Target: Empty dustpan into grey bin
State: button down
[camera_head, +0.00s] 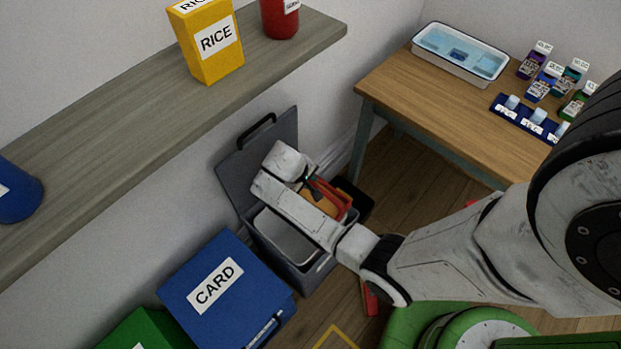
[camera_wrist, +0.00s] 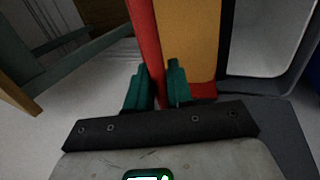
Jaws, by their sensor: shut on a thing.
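The dustpan has an orange pan (camera_head: 318,202) and a red part (camera_head: 333,192). My gripper (camera_wrist: 158,84) is shut on the red bar of the dustpan (camera_wrist: 147,45), which passes between its green fingers. In the head view my wrist hides part of the dustpan. The grey bin (camera_head: 318,272) stands on the floor by the wall, its lid (camera_head: 228,172) open against the wall. The dustpan is over or beside the bin's right rear side. The bin's pale inside also shows in the wrist view (camera_wrist: 262,40). I cannot tell whether anything lies on the pan.
A closed blue CARD bin (camera_head: 240,305) stands left of the grey bin, with a green bin (camera_head: 155,330) beyond. A shelf (camera_head: 120,120) with a yellow RICE box (camera_head: 208,58) overhangs at left. A wooden table (camera_head: 420,90) with a tray (camera_head: 425,50) and bottles stands right.

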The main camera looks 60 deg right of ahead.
jog(key=w+a+r+g+h+b, duration=0.1)
jog(key=a+h+b, duration=0.3)
jog(key=a+b, duration=0.1)
jog(key=shift+w+a+h, duration=0.4)
jog(key=shift+a, duration=0.2)
dwell(0.6)
jog(key=shift+r, duration=0.2)
dwell(0.8)
